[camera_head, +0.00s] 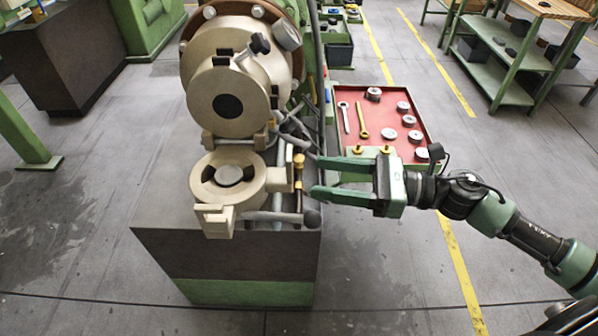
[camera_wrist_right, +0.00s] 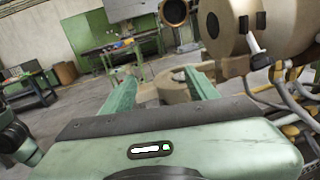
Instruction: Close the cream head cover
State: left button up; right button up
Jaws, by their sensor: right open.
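The cream head cover (camera_head: 214,190) hangs swung open below the round cream extruder head (camera_head: 222,103). It is a thick ring with a grey disc in its middle and a block-like lug at its front. My right gripper (camera_head: 316,176) is open and empty, just right of the cover, with its green fingers pointing left towards it. A gap shows between the fingertips and the cover's body. In the right wrist view the cover (camera_wrist_right: 172,88) appears beyond and between the two open fingers (camera_wrist_right: 160,85), partly hidden by them. My left gripper is not seen.
A red tray (camera_head: 350,98) with wrenches and several round metal parts stands right of the machine, behind my right gripper. Grey handles and a brass-coloured rod (camera_head: 299,165) sit close to the fingertips. A dark machine base (camera_head: 225,260) lies below the cover.

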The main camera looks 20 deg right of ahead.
jog(key=shift+p+x, duration=1)
jog(key=shift+x, duration=1.8)
grip_shut()
